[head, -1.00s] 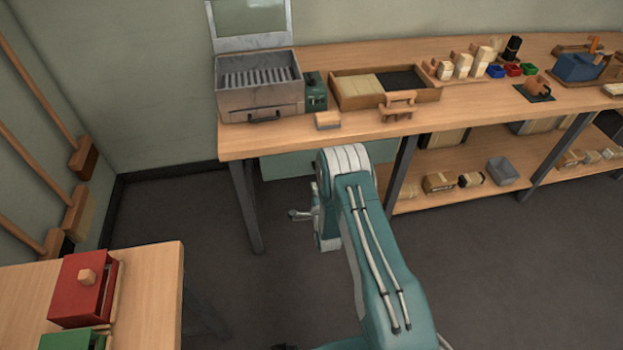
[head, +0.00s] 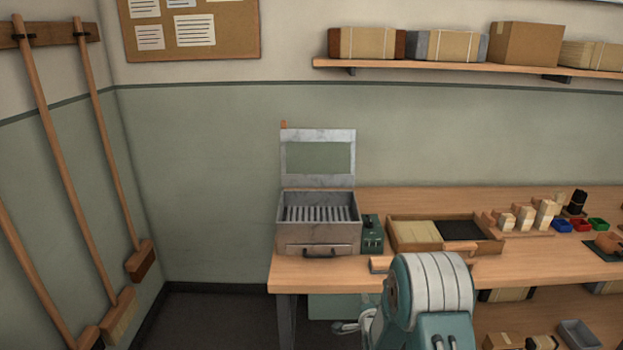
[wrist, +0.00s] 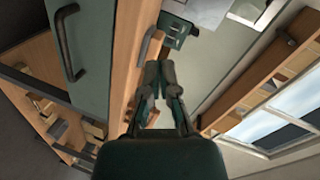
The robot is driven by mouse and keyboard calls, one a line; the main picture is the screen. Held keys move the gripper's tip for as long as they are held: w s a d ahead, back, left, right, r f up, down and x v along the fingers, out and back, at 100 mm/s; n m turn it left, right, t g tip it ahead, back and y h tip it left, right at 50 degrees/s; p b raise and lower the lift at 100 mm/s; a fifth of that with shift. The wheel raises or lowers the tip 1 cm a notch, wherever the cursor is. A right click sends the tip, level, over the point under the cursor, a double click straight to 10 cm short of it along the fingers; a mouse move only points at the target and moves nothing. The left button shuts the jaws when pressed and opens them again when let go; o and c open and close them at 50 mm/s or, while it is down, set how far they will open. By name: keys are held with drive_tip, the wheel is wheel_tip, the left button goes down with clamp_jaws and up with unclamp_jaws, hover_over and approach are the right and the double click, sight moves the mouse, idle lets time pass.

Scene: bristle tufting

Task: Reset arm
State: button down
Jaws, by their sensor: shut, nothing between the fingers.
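My arm, teal with a white ribbed joint, rises at the bottom of the head view in front of the workbench (head: 560,264). A small grey part by its left side (head: 345,327) may be my gripper, but it is too small to read. In the wrist view my gripper (wrist: 161,66) is shut, its dark fingers together with nothing held between them. It points toward the bench edge and the dark green box, with no visible hold on either.
A grey metal box with a raised lid (head: 318,248) stands at the bench's left end, beside a small green box (head: 372,236). A wooden tray (head: 487,248) lies to the right. Long-handled brushes (head: 120,310) hang at left. A loaded shelf (head: 480,67) is above.

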drive_tip(key=s+r+n+g, duration=0.2)
drive_tip(key=s+r+n, duration=0.2)
drive_tip(key=s+r, duration=0.5)
drive_tip(key=s+r+n+g, duration=0.3)
drive_tip(key=s+r, duration=0.1)
drive_tip(key=r, duration=0.8)
drive_tip(key=s+r+n+g, duration=0.2)
drive_tip(key=s+n, duration=0.1)
drive_tip(key=s, duration=1)
drive_tip(key=s+r+n+g, duration=0.2)
drive_tip(key=s+r+n, duration=0.1)
drive_tip(key=s, duration=1.1)
drive_tip(key=shift+s+r+n+g, duration=0.25)
drive_tip(key=shift+r+n+g, duration=0.1)
drive_tip(key=shift+n, duration=0.15)
